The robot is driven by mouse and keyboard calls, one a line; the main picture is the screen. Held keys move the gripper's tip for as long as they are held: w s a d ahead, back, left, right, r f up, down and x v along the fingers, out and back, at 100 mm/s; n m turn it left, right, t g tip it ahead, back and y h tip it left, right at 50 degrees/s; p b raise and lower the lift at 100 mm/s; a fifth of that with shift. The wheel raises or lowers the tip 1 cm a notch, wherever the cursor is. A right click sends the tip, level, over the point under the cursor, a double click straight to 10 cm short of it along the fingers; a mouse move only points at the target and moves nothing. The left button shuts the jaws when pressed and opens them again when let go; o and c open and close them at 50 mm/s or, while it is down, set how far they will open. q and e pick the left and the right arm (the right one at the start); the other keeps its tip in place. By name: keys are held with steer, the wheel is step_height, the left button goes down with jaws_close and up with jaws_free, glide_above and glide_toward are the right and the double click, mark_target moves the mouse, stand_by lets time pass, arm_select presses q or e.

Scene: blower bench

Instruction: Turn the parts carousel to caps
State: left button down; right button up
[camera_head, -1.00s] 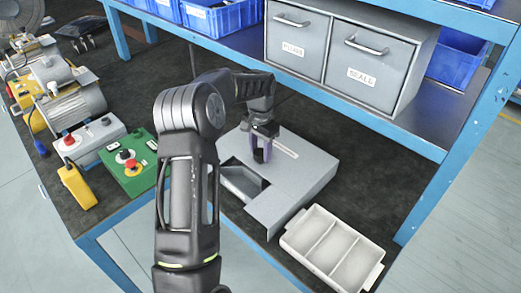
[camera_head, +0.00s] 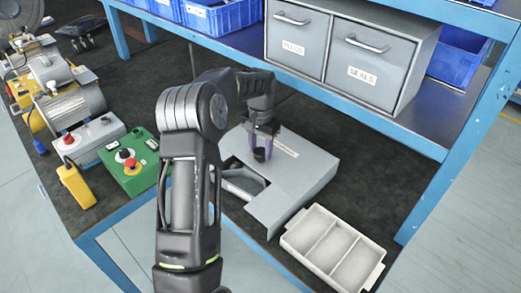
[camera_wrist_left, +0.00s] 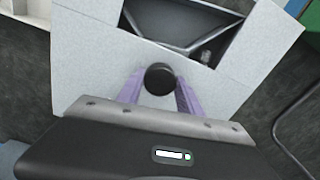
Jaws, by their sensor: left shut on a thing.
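The parts carousel is a flat grey box (camera_head: 300,178) on the bench, with a cut-out window (camera_head: 240,181) in its top. It also shows in the left wrist view (camera_wrist_left: 85,55). Inside the window, grey divider walls (camera_wrist_left: 178,46) stand between dark compartments, and a small dark label or part shows near the right edge, too small to read. A black round knob (camera_wrist_left: 160,78) rises from the box top. My left gripper (camera_head: 263,152), with purple fingers, points down and is shut on the knob, one finger each side. My right gripper is not in view.
A white three-part tray (camera_head: 331,248) stands at the bench's front right, close to the box. A green button box (camera_head: 130,163) and a yellow pendant (camera_head: 76,187) lie left of my arm. Grey drawers (camera_head: 365,72), one labelled SEALS, stand on the shelf behind.

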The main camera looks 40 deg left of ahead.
arm_select(q)
steer(key=shift+n+b, duration=0.45)
steer(key=shift+n, duration=8.35)
steer(key=shift+r+n+p, duration=0.1)
steer(key=shift+n+p, duration=0.45)
steer(key=shift+n, duration=1.45)
steer(key=shift+n+p, duration=0.55)
steer(key=shift+n, duration=1.35)
steer(key=shift+n+p, duration=0.8)
steer(key=shift+n, duration=1.6)
steer(key=shift+n+p, duration=0.6)
steer(key=shift+n, duration=1.3)
